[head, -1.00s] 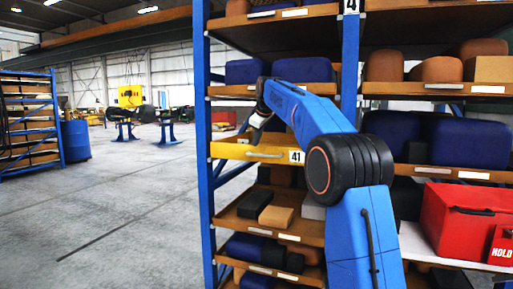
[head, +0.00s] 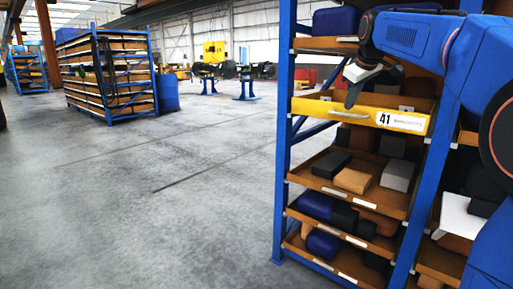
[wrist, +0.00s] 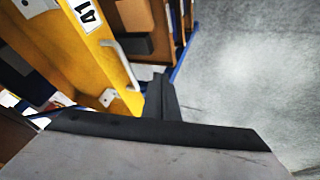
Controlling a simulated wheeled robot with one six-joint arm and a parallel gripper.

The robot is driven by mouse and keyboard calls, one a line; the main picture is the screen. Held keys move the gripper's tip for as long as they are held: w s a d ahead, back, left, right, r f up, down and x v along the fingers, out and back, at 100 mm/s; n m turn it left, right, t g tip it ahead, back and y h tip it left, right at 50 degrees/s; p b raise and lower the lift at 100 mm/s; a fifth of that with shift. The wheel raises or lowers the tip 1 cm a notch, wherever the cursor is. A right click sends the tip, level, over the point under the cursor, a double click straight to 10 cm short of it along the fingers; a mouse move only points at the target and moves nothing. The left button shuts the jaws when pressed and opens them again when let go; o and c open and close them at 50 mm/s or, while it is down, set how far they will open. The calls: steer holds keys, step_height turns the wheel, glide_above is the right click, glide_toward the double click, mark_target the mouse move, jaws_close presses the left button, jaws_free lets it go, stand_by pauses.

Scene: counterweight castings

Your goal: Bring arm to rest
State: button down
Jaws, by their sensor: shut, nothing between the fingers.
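My blue arm comes in from the right in the head view and bends down to my gripper (head: 355,85). My gripper is shut and empty, with its dark fingers pointing down close to the front of the yellow drawer marked 41 (head: 404,121). In the wrist view the dark fingers (wrist: 161,97) show just beside the yellow drawer (wrist: 90,50), near its pale handle (wrist: 123,68). I cannot tell whether they touch it.
A blue rack (head: 284,150) holds the drawer and shelves of dark, tan and grey blocks. Another rack (head: 104,75) and a blue barrel (head: 168,92) stand back left. Blue stands (head: 246,88) are farther off. The grey floor (head: 150,200) at left is clear.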

steer(key=s+a+f+m, duration=0.1)
steer(key=s+f+m, duration=0.1)
steer(key=s+f, duration=0.9)
steer(key=s+a+f+m+g, duration=0.1)
steer(key=s+f+m, duration=0.1)
steer(key=s+f, duration=0.9)
steer(key=s+a+f+m+g, duration=0.1)
steer(key=s+f+m, duration=0.1)
steer(key=s+f, duration=1)
steer(key=s, duration=1.1)
steer(key=shift+s+a+m, duration=0.15)
steer(key=shift+a+m, duration=0.05)
steer(key=shift+m, duration=0.2)
